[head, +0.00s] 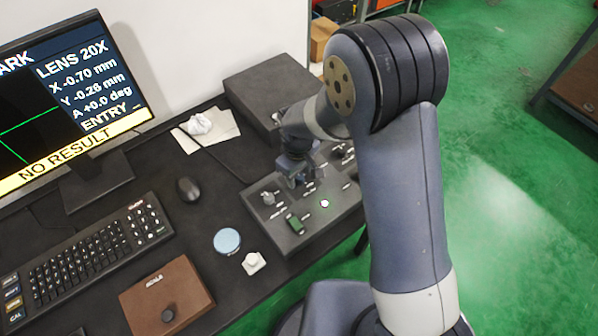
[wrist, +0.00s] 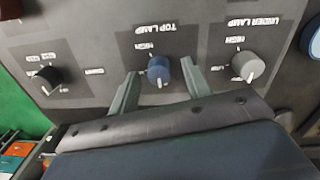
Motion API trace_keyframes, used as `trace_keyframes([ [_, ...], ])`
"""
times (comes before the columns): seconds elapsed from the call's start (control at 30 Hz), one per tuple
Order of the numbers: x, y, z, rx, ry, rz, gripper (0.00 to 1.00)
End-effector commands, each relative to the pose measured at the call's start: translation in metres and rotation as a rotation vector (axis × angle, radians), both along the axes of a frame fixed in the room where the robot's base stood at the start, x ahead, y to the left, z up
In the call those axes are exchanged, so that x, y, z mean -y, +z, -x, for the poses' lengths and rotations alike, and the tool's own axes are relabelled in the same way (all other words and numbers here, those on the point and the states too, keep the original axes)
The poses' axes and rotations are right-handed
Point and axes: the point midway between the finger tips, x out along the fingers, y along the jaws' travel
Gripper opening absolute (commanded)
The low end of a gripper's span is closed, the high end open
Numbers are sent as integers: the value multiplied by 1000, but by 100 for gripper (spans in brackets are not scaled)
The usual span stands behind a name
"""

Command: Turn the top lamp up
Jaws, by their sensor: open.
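The top lamp knob (wrist: 158,68) is blue-grey and round, on a dark panel under the upside-down label TOP LAMP. Its white mark points toward the bottom of the wrist view, away from the word HIGH. My gripper (wrist: 160,72) is open, one finger on each side of this knob, with a visible gap at both sides. In the head view my gripper (head: 296,180) is low over the control box (head: 318,222), and the arm hides part of the box; I cannot make out the top lamp knob there.
The under lamp knob (wrist: 248,66), light grey, is close to the right finger. A black knob (wrist: 47,78) is farther left. The box also bears a green switch (head: 294,224) and a white button (head: 324,203). A monitor (head: 75,95) reads NO RESULT. A keyboard (head: 90,250) lies left.

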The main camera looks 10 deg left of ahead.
Motion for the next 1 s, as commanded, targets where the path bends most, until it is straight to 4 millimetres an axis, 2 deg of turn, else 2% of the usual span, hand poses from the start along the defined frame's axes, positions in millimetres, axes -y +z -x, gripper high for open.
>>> trace_keyframes([
  [0.1, 0, 0, 0, 0, 0, 0, 45],
  [0.63, 0, 1, 0, 0, 0, 0, 2],
  [1.0, 0, 0, 0, 0, -67, 0, 2],
])
